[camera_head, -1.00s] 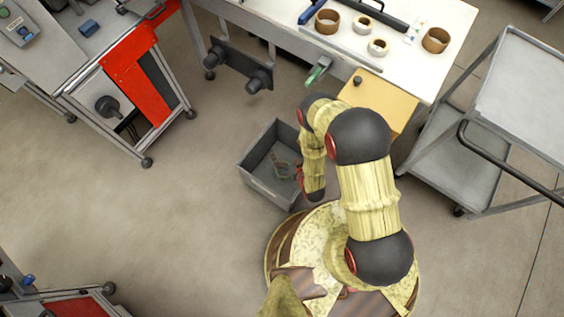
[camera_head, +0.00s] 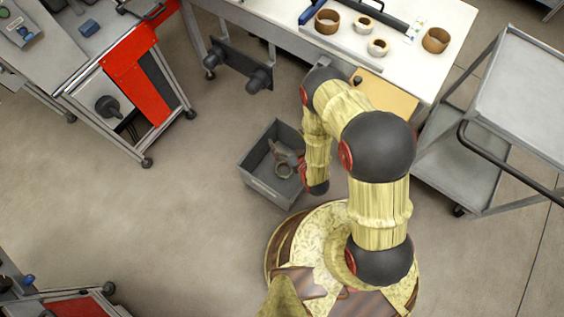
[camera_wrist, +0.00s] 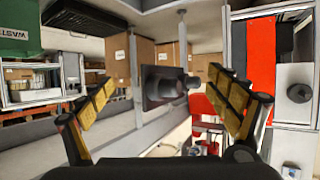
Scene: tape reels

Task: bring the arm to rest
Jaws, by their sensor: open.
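My arm is folded above my round base in the head view. My gripper (camera_wrist: 163,84) shows in the wrist view with its two yellow-padded fingers spread wide and nothing between them. A small ring-shaped thing (camera_head: 283,170) shows inside the bin's outline, partly hidden. Two brown tape reels, one left (camera_head: 327,21) and one right (camera_head: 435,40), lie on the white table (camera_head: 455,17).
A grey cart (camera_head: 520,95) stands at the right, near my arm. A red-and-grey workstation (camera_head: 136,75) stands at the upper left. A yellowish panel (camera_head: 385,95) sits at the table's front edge. Open floor (camera_head: 150,220) lies left of the bin.

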